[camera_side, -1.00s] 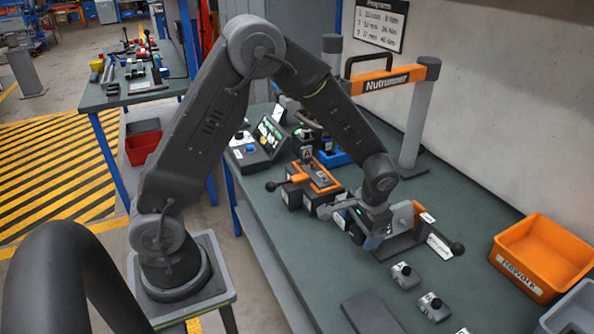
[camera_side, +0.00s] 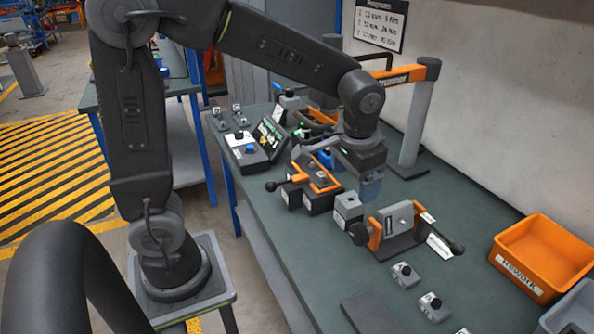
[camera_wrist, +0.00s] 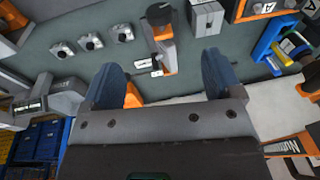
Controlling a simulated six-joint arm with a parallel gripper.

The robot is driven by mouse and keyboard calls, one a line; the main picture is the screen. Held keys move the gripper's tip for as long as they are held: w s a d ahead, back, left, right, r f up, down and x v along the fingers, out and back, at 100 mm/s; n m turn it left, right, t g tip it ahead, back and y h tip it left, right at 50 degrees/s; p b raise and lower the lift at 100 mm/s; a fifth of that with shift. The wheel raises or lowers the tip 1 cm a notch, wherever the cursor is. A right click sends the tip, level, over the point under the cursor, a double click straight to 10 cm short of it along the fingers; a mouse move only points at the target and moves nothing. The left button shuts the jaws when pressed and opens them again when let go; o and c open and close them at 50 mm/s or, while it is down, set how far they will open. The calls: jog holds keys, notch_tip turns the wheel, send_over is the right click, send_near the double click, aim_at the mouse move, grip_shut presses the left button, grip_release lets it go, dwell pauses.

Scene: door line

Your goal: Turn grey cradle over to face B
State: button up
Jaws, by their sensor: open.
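The grey cradle (camera_side: 398,220) is a grey block between orange end brackets, with black knobs at both ends, on the bench's right half. No face letter on it is readable. It also shows in the wrist view (camera_wrist: 164,60), narrow, beyond the gap between my fingers, its black knob at the top. My gripper (camera_side: 370,188) is above and behind the cradle, apart from it. In the wrist view its two blue-grey fingers (camera_wrist: 163,80) are spread wide with nothing between them.
A small grey block (camera_side: 347,206) stands left of the cradle. An orange-framed fixture (camera_side: 318,178) is further left. Small switch boxes (camera_side: 405,275) stand in front. An orange Rework bin (camera_side: 543,255) is at right. A post with an orange crossbar (camera_side: 415,125) stands behind.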

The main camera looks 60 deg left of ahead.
jog(key=s+r+t+h, duration=0.2)
jog(key=s+r, duration=0.2)
jog(key=s, duration=0.7)
jog(key=shift+s+a, duration=0.25)
jog(key=shift+a, duration=0.2)
